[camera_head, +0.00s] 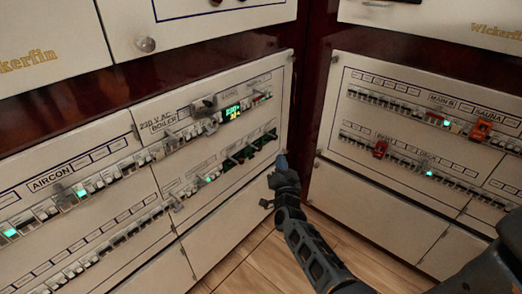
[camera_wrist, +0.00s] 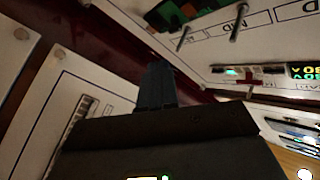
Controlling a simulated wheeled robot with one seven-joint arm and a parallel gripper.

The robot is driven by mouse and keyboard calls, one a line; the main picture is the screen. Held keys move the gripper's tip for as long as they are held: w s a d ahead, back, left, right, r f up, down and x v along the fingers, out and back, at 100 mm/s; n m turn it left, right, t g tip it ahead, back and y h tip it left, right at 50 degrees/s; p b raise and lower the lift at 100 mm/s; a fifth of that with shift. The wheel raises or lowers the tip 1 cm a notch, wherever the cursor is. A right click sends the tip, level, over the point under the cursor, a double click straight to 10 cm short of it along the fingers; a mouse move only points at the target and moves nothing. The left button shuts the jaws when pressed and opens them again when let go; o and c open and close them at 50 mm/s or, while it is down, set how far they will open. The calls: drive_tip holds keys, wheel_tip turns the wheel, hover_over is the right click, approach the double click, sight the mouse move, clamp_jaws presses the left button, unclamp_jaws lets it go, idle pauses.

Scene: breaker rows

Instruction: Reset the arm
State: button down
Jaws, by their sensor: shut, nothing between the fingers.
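My gripper (camera_head: 281,163) is shut and empty. In the head view it is at the end of my dark arm, near the lower right corner of the left breaker panel (camera_head: 208,247). In the wrist view the dark fingers (camera_wrist: 157,85) are together and point toward the dark red strip between the panels. I cannot tell from these frames whether the fingertips touch anything.
The left panel has two breaker rows with green lights and a lit display (camera_head: 233,112). The right panel (camera_head: 385,199) has two more rows, with red-orange switches (camera_head: 481,130). A dark red corner post (camera_head: 311,75) divides them. Wooden floor (camera_head: 258,268) shows below.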

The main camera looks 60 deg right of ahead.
idle(0.3)
drive_tip(key=s+a+n+t+y, duration=0.3)
drive_tip(key=a+n+y, duration=0.1)
drive_tip(key=a, duration=1)
drive_tip(key=s+a+n+t+y, duration=0.2)
drive_tip(key=s+a+n+y, duration=0.1)
drive_tip(key=a, duration=1.2)
drive_tip(key=s+a+r+n+y, duration=0.4)
drive_tip(key=s+a, duration=0.3)
drive_tip(key=s, duration=0.1)
drive_tip(key=s+a+r+n+y, duration=0.3)
drive_tip(key=s+r+n, duration=0.1)
drive_tip(key=s+r, duration=0.2)
drive_tip(key=s+a+r+n+y, duration=0.3)
drive_tip(key=s+r+n, duration=0.1)
drive_tip(key=s+r, duration=0.25)
wheel_tip(320, 180, up, 20)
drive_tip(key=w+p, duration=0.1)
drive_tip(key=p, duration=1.9)
drive_tip(key=shift+d+f, duration=0.2)
drive_tip(key=shift+d, duration=0.05)
drive_tip(key=c, duration=1.8)
unclamp_jaws()
drive_tip(key=shift+c, duration=0.2)
